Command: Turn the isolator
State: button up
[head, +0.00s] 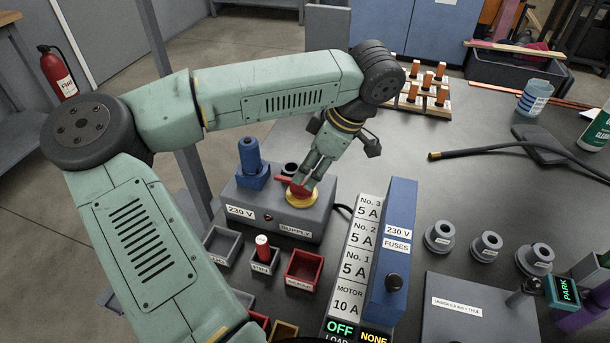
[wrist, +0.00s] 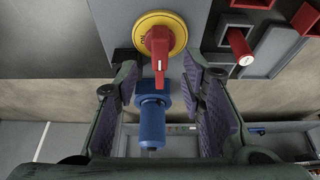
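The isolator is a red handle (wrist: 160,48) on a round yellow plate (wrist: 170,22), set on the grey supply box (head: 235,197). In the head view the red handle (head: 286,180) and yellow plate (head: 300,201) are partly covered by my gripper (head: 310,182), which is right at them from above. In the wrist view the handle's marked end points down the picture, toward a blue plug (wrist: 152,118). My gripper (wrist: 159,80) is open, with its purple-padded fingers spread wide on either side. The handle appears between and just beyond the fingertips; I see no contact.
The blue plug (head: 252,165) stands on the box left of the isolator, with a black round fitting (head: 290,168) beside it. Small bins, one red (head: 304,268), lie in front. A blue fuse unit (head: 395,240) stands to the right.

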aim_at(304, 183)
jog(key=shift+x, duration=2.1)
jog(key=shift+d, duration=0.1)
jog(key=shift+c, duration=0.2)
grip_shut()
